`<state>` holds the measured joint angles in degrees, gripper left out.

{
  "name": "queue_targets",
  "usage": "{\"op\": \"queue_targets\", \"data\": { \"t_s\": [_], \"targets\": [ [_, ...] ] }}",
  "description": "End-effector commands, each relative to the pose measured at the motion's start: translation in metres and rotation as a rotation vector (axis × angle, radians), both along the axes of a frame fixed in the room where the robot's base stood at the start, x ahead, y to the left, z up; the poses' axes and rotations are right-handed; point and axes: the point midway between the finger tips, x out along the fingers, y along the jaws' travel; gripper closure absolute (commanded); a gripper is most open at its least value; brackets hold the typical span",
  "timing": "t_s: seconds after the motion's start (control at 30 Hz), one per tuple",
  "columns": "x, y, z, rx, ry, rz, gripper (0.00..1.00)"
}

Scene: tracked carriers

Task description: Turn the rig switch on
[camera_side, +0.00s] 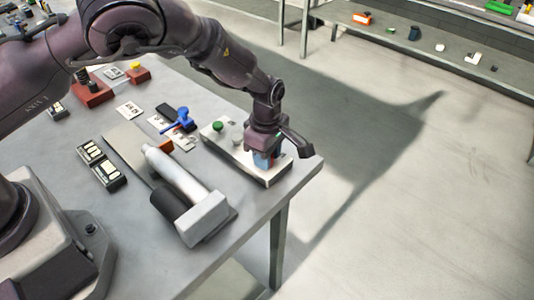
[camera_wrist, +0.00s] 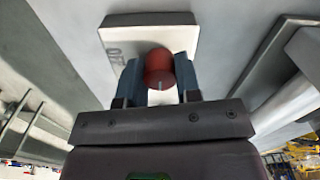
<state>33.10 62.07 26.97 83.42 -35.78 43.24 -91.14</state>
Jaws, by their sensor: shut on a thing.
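The rig switch is a red round knob (camera_wrist: 160,66) with a white index line, mounted on a pale square plate (camera_wrist: 130,32) with dark lettering, too blurred to read surely. My gripper (camera_wrist: 158,74) is shut on the knob, one blue-grey finger on each side. In the side view my gripper (camera_side: 264,160) points down at the right end of a long pale panel (camera_side: 268,179) near the table corner. The knob is mostly hidden there by the fingers and wrist.
The panel also carries a green knob (camera_side: 218,126) and a grey one (camera_side: 237,138). A white cylinder device (camera_side: 180,173) lies in front. A blue part (camera_side: 180,119) and dark switch boxes (camera_side: 108,175) stand left. The table edge is close at right.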

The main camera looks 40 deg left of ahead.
Motion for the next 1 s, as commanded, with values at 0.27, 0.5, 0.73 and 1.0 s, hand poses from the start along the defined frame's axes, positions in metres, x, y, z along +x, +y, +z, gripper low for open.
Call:
{"op": "queue_targets", "data": {
  "t_s": [0.27,0.5,0.73,1.0],
  "targets": [
    [0.0001,-0.0011,0.0012,-0.002,0.001,0.050,0.92],
    [0.0001,-0.0011,0.0012,-0.003,0.000,0.054,0.92],
    [0.0001,-0.0010,0.0011,-0.002,0.001,0.053,0.50],
    [0.0001,-0.0005,0.0005,-0.001,0.000,0.052,0.43]
  ]
}}
